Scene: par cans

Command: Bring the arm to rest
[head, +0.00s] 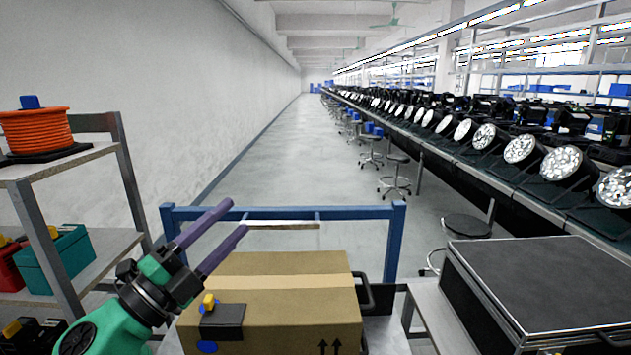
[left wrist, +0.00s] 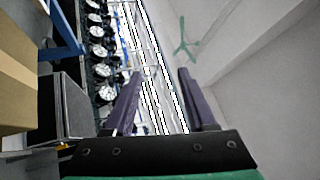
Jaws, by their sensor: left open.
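My left gripper (head: 222,238) is raised over the left part of the cardboard box (head: 290,285) in the head view. Its two purple fingers are apart, with nothing between them. In the left wrist view the fingers (left wrist: 160,100) also stand apart and empty, with the ceiling and lights behind them. My green left arm comes in from the lower left. My right gripper is not in view.
The box sits by a blue-railed frame (head: 394,245). A shelf (head: 75,165) with an orange cable reel (head: 37,130) and a teal case (head: 62,258) stands at left. A black case (head: 540,285) is at right. Par cans (head: 562,163) line the long bench. The aisle (head: 290,160) is clear.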

